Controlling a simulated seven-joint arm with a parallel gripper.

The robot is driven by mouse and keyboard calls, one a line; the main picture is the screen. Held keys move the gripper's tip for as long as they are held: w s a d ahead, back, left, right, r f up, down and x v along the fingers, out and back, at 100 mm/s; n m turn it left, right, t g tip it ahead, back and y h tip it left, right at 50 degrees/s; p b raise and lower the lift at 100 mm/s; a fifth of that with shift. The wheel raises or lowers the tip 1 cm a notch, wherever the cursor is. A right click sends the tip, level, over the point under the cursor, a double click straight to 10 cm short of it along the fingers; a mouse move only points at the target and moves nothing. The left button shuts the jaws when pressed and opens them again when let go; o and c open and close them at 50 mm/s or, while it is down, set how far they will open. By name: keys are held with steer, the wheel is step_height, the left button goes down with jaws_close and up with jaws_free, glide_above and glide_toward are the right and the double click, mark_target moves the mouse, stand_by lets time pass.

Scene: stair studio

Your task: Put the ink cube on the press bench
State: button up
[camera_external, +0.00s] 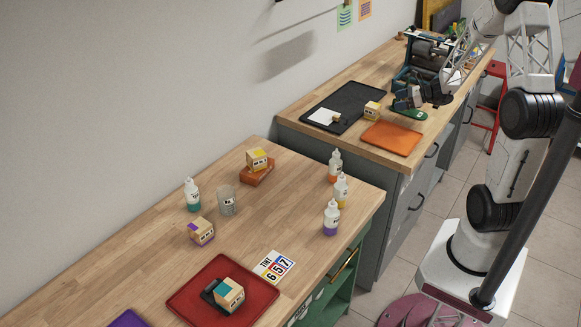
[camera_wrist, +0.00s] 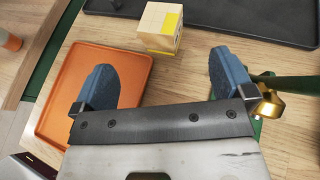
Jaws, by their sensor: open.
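Several wooden cubes with coloured patches are in view, and I cannot tell which one is the ink cube. A yellow-patched cube (camera_external: 371,111) stands on the far bench (camera_external: 330,138), beside a black tray; it also shows in the wrist view (camera_wrist: 158,28). My gripper (camera_external: 402,98) is open and empty above that bench, to the right of this cube. In the wrist view the cube is beyond my spread fingertips (camera_wrist: 165,78), not between them.
An orange tray (camera_external: 392,138) and the black tray (camera_external: 360,96) lie on the far bench, with a dark press-like machine (camera_external: 430,48) behind. A green handle (camera_wrist: 290,85) is right of my fingers. The near bench holds bottles (camera_external: 331,218), a glass jar (camera_external: 227,200) and a red tray (camera_external: 190,295).

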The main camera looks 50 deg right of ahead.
stand_by(0.3)
steer(key=s+a+r+n+g+y, duration=0.1)
steer(key=s+a+r+n+g, duration=0.15)
steer(key=a+n, duration=0.45)
steer(key=s+a+r+n+g+y, duration=0.1)
steer(key=a+r+n+g, duration=0.25)
steer(key=a, duration=0.75)
steer(key=s+a+r+n+g, duration=0.2)
steer(key=a+r+n, duration=0.25)
steer(key=a, duration=0.35)
steer(key=s+a+r+n+g+h, duration=0.1)
steer(key=s+a+r+n+h, duration=0.2)
steer(key=s+a+n, duration=0.3)
steer(key=s+a+r+n+g+h, duration=0.1)
steer(key=s+a+r+n+h, duration=0.3)
steer(key=s+n, duration=0.6)
steer(key=shift+s+a, duration=0.35)
steer(key=shift+a, duration=0.5)
